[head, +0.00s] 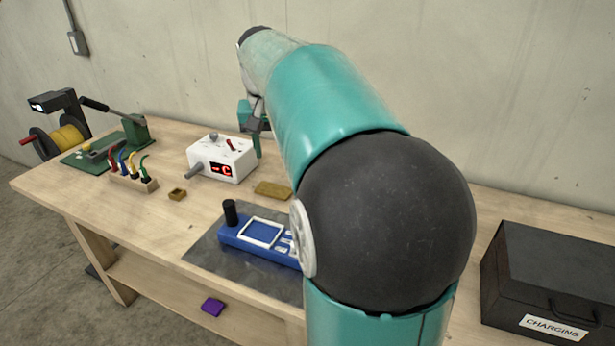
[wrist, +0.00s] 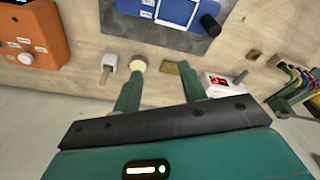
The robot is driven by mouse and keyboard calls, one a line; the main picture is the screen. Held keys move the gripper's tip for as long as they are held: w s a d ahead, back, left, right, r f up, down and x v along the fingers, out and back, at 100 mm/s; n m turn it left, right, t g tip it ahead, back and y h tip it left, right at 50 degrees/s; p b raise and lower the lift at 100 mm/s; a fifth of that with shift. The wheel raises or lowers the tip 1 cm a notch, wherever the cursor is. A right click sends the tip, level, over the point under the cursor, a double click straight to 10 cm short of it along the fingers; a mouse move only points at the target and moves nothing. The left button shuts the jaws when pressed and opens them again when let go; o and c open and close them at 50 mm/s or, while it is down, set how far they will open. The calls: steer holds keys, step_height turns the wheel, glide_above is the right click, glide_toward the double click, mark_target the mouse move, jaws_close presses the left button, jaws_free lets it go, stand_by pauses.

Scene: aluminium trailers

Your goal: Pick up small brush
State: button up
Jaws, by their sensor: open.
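A small object with a pale, whitish top and a short brown end (wrist: 107,68) lies on the wooden bench in the wrist view; it looks like the small brush, but is too small to be certain. It is left of my gripper (wrist: 160,76), whose two green fingers are apart with nothing held between them. In the head view my gripper (head: 256,138) is partly hidden by my arm, near the white box. I cannot make out the brush in the head view; my arm covers much of the bench there.
A round cream-topped item (wrist: 138,64) is by the left fingertip, and a tan block (wrist: 171,68) by the right. A white box with red display (head: 222,158), a blue device (head: 245,236) on a grey mat, an orange box (wrist: 32,32) and a black case (head: 545,275) stand around.

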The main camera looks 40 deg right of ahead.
steer(key=s+d+f+m+g+y, duration=0.1)
steer(key=s+d+f+m, duration=0.15)
steer(key=d, duration=1.05)
steer(key=s+d+f+m+g+y, duration=0.1)
steer(key=d+f+m, duration=0.2)
steer(key=d, duration=0.9)
step_height(320, 180, down, 13)
steer(key=shift+w+d+f, duration=0.1)
steer(key=shift+w, duration=0.05)
steer(key=shift+c, duration=0.2)
jaws_close()
